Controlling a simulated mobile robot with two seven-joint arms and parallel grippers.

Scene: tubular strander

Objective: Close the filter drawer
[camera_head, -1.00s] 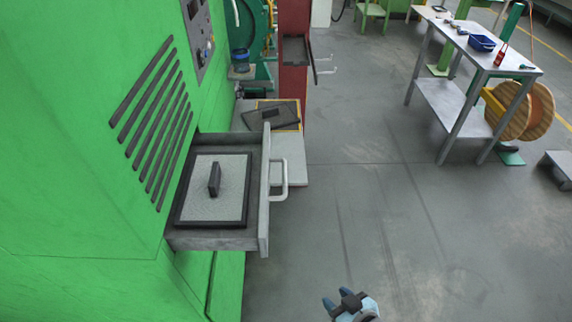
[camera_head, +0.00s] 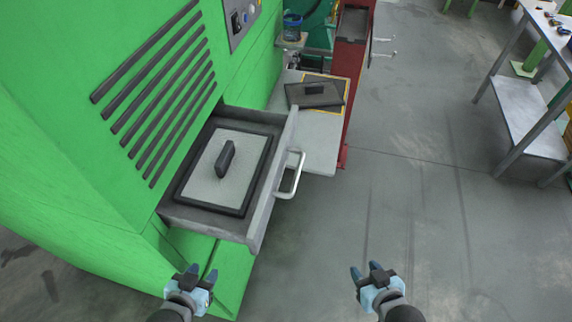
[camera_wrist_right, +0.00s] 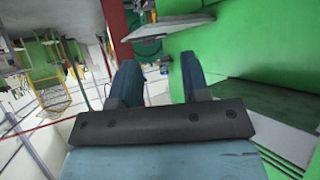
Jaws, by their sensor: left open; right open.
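The grey filter drawer (camera_head: 257,205) is pulled out of the green machine. A framed filter (camera_head: 205,170) with a dark rim, light mesh and black handle lies flat inside it. A pale bar handle (camera_head: 292,175) sits on the drawer's front. My left gripper (camera_head: 201,271) is open and empty, below the drawer's near corner in the head view. My right gripper (camera_head: 368,269) is open and empty, right of and below the drawer handle, apart from it. In the right wrist view its two blue fingers (camera_wrist_right: 158,80) are spread with nothing between them.
The green machine (camera_head: 70,150) with dark vent slots stands on the left. Beyond the drawer, a pale table (camera_head: 315,146) holds another dark framed filter (camera_head: 315,95), beside a red post (camera_head: 354,90). A grey workbench (camera_head: 520,110) stands at right. The floor between is clear.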

